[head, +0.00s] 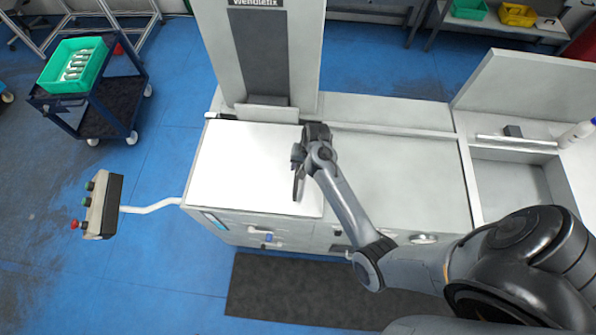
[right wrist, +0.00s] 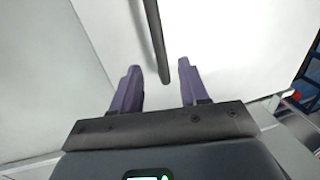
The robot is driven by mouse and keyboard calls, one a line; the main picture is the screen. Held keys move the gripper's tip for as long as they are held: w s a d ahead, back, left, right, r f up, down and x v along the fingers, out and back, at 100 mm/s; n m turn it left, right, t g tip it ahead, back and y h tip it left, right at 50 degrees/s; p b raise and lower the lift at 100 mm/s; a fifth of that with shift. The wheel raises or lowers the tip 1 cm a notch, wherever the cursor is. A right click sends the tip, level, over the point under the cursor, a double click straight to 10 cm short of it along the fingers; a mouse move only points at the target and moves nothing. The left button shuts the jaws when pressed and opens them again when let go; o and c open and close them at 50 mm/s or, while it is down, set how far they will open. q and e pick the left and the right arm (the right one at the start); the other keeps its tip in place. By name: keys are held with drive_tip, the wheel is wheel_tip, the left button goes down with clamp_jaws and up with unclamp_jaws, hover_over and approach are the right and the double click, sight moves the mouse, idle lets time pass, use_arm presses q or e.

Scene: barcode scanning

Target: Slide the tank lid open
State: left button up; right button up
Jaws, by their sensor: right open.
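The tank lid (head: 240,165) is a flat, bright white panel on top of the machine, left of centre in the head view. It also fills much of the right wrist view (right wrist: 225,35). A dark bar handle (head: 299,185) runs along its right side. My right gripper (head: 298,153) is over this side, by the far end of the handle. In the right wrist view its two purple fingers (right wrist: 157,85) are apart and empty, with the handle's end (right wrist: 157,45) showing between them. I cannot tell whether they touch it. My left gripper is not in view.
A grey worktop (head: 395,175) lies right of the lid, with a sink-like recess (head: 510,190) beyond. A tall machine column (head: 262,60) stands behind the lid. A button box (head: 103,205) sticks out at left. A blue cart (head: 95,100) with a green crate stands further left.

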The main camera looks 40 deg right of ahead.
drive_tip(key=shift+w+a+f, duration=0.1)
drive_tip(key=shift+w+f, duration=0.05)
drive_tip(key=shift+f, duration=0.75)
drive_tip(key=shift+w+a+f, duration=0.15)
drive_tip(key=shift+f, duration=0.75)
drive_tip(key=shift+w+a+f, duration=0.1)
drive_tip(key=shift+w+f, duration=0.05)
drive_tip(key=shift+f, duration=0.75)
drive_tip(key=shift+c, duration=0.3)
clamp_jaws()
